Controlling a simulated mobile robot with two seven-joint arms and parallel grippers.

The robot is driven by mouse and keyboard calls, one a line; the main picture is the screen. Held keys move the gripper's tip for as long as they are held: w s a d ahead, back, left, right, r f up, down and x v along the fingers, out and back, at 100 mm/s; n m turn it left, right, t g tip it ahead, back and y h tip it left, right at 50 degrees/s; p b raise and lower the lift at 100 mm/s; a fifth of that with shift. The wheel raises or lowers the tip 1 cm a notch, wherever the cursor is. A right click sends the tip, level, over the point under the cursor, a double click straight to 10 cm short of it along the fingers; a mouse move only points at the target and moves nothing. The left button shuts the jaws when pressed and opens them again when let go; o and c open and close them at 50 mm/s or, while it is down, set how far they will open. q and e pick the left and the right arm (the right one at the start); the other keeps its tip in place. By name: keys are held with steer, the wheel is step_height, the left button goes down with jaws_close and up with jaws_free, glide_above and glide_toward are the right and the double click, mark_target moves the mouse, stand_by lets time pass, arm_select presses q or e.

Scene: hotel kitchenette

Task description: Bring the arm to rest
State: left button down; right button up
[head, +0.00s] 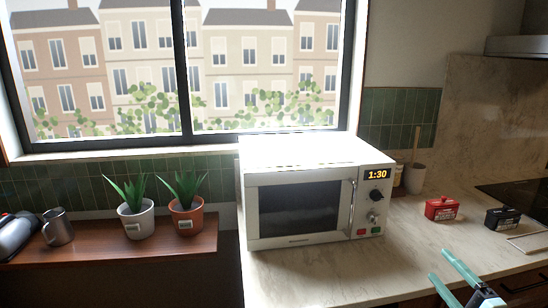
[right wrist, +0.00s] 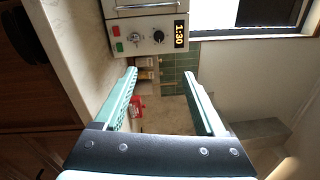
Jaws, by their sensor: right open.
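My right gripper (head: 450,272) shows at the lower right of the head view, above the front edge of the counter. Its two teal fingers are apart and nothing is between them. In the right wrist view the open fingers (right wrist: 163,92) point toward the back of the counter. The microwave (head: 298,239) stands to the left of this gripper, with its door shut and its display at 1:30; it also shows at the top of the right wrist view (right wrist: 150,28). My left gripper is not in either view.
A red box (head: 441,209) and a black box (head: 503,218) stand on the counter (head: 398,256) beyond the right gripper. A utensil pot (head: 414,179) stands behind. A dark cooktop (head: 524,194) is at the right. Two potted plants (head: 134,222) and a metal mug (head: 58,229) stand on the wooden shelf.

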steer(key=s+a+f+n+g, duration=0.35)
steer(key=a+f+n, duration=0.2)
steer(key=f, duration=0.55)
steer(key=s+a+f+n+g, duration=0.4)
steer(key=a+f, duration=0.3)
steer(key=f, duration=0.4)
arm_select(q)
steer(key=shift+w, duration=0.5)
arm_select(e)
steer(key=s+a+f+n+g, duration=0.1)
steer(key=s+a+f+n, duration=0.4)
steer(key=s+n, duration=0.1)
steer(key=s+a+f+n+g+y, duration=0.1)
steer(key=s+a+f+n, duration=0.4)
steer(key=s, duration=0.3)
steer(key=shift+a+n, duration=0.35)
steer(key=shift+a, duration=0.05)
steer(key=shift+c, duration=0.4)
